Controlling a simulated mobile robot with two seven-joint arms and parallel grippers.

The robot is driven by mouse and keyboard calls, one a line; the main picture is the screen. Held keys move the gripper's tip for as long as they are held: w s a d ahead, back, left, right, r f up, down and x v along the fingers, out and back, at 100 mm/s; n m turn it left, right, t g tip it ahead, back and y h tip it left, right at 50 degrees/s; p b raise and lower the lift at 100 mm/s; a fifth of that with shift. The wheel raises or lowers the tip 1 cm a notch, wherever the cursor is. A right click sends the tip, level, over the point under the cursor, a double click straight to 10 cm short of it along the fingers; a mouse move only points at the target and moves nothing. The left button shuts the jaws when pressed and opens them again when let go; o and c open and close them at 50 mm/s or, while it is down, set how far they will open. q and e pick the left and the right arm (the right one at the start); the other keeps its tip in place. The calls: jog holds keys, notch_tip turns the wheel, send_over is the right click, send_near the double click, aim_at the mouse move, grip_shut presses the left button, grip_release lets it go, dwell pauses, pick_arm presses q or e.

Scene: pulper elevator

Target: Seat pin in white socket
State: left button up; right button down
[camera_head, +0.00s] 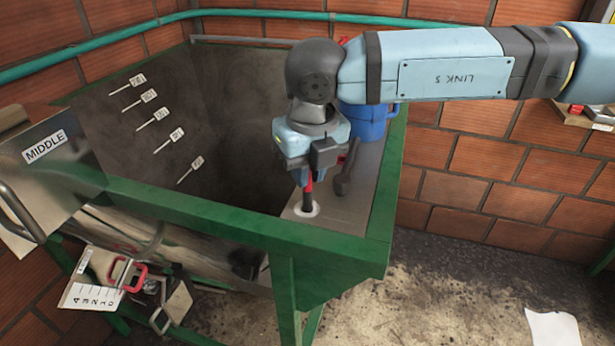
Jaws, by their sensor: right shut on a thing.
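My right gripper (309,182) points down at the corner shelf of the green-framed tank. It is shut on a dark pin (308,203), with a bit of red showing at the fingers. The pin stands about upright, and its lower end is at the white socket (299,212), a white ring on the shelf. The pin's tip meets the ring's middle in this view; how deep it sits I cannot tell. The fingers hide the pin's upper part. My left gripper is not in view.
A blue jug (368,122) stands behind the gripper, partly hidden by my arm. A dark lever-like part (343,178) is close to the gripper's right. The grey tank (225,110) opens to the left. A panel marked MIDDLE (45,190) is at far left.

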aim_at(307, 193)
notch_tip(307, 193, down, 2)
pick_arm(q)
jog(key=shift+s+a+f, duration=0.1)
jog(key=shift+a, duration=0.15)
pick_arm(e)
jog(key=shift+f+b, duration=0.3)
jog(key=shift+b, duration=0.1)
jog(key=c, duration=1.1)
grip_release()
jog(key=shift+r, duration=0.15)
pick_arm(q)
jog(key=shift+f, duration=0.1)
